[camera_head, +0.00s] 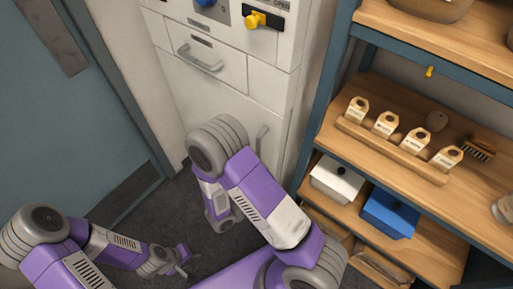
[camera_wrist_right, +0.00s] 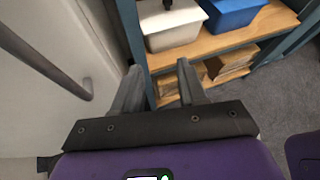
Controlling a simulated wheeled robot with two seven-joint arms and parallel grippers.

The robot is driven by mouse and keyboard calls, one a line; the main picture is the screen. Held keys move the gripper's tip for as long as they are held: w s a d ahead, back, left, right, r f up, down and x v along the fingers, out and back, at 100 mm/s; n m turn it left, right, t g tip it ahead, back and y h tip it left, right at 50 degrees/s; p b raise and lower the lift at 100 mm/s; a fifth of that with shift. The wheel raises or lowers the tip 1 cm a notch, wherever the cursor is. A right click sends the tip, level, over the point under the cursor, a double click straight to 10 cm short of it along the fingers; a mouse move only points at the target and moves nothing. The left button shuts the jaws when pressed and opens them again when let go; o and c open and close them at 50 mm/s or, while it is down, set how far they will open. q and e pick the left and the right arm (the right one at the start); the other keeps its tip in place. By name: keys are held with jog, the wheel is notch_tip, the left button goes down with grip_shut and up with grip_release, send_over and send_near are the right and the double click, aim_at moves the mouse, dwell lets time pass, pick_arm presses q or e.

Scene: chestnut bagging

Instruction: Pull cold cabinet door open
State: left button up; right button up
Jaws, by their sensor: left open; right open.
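The white cabinet door (camera_head: 217,100) stands shut below a drawer in the head view, partly hidden by my right arm. Its upright grey bar handle (camera_head: 262,138) is near the door's right edge. In the right wrist view, the handle (camera_wrist_right: 52,65) runs along the left side. My right gripper (camera_wrist_right: 158,68) is open and empty, to the right of the handle and apart from it. In the head view I cannot make out its fingers. My left gripper (camera_head: 183,262) is open and low over the floor, away from the cabinet.
A drawer with a handle (camera_head: 200,60) and a yellow knob (camera_head: 256,19) are above the door. A wooden shelf (camera_head: 400,110) stands at right, with a white bin (camera_head: 337,181) and a blue bin (camera_head: 389,212) on its lower board. A blue-grey door (camera_head: 60,110) is at left.

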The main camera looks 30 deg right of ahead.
aim_at(257, 150)
jog(key=w+a+r+n+t+h, duration=0.2)
jog(key=w+a+r+n+t, duration=0.2)
jog(key=w+r+t, duration=0.55)
jog(key=b+x, duration=0.1)
jog(key=x, duration=0.6)
jog(key=shift+w+d+f, duration=0.1)
jog(key=shift+w+d, duration=0.05)
jog(key=shift+w, duration=0.05)
grip_shut()
